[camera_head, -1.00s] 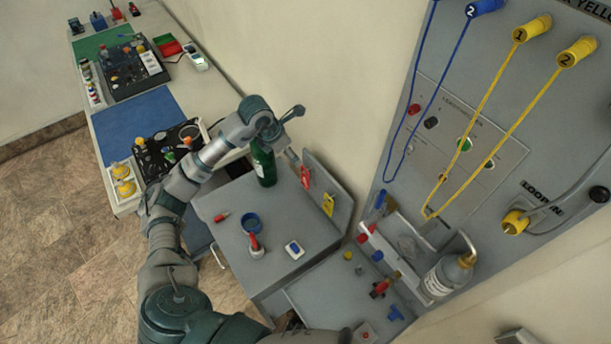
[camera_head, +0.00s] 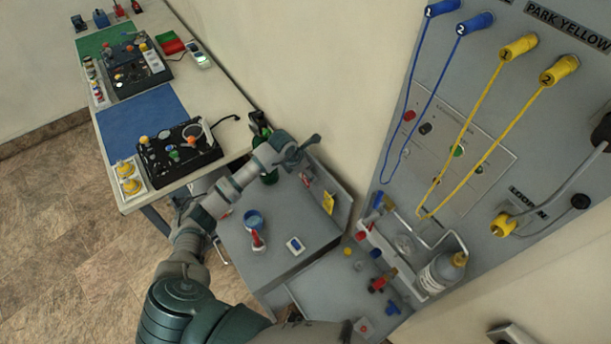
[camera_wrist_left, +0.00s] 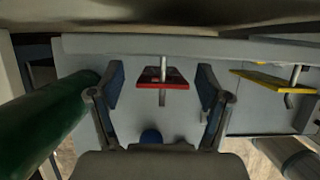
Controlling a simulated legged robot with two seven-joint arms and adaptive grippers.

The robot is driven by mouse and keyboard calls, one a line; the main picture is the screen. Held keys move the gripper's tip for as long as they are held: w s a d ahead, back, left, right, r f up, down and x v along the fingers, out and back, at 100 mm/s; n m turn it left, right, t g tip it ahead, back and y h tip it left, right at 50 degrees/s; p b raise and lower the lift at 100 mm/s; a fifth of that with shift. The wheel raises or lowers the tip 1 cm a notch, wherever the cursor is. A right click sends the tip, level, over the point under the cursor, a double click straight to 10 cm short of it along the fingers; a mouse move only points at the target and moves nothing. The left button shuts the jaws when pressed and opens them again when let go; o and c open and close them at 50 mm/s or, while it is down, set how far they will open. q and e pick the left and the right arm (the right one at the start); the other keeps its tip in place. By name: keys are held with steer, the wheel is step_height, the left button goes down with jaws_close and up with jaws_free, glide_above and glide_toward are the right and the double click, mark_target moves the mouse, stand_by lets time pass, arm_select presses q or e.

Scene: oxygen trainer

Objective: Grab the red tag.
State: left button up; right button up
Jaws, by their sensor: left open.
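The red tag (camera_wrist_left: 163,78) hangs from a metal peg on the grey upright panel, between the two open fingers of my left gripper (camera_wrist_left: 161,95) in the left wrist view. The fingers stand apart on either side of it and no touch shows. In the head view my left gripper (camera_head: 308,144) is at the panel above the grey bench, and the red tag (camera_head: 306,180) shows partly below it. A yellow tag (camera_wrist_left: 272,81) hangs on a peg to the right; in the head view the yellow tag (camera_head: 328,202) is lower on the panel. My right gripper is not seen.
A green bottle (camera_wrist_left: 40,125) stands close left of my left gripper. The grey bench (camera_head: 275,255) holds a blue ring (camera_head: 254,219), a red-topped item (camera_head: 257,240) and a white-blue block (camera_head: 295,245). A wall board with cords is at right.

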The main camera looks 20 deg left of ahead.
arm_select(q)
steer(key=c, duration=0.9)
steer(key=shift+r, duration=0.1)
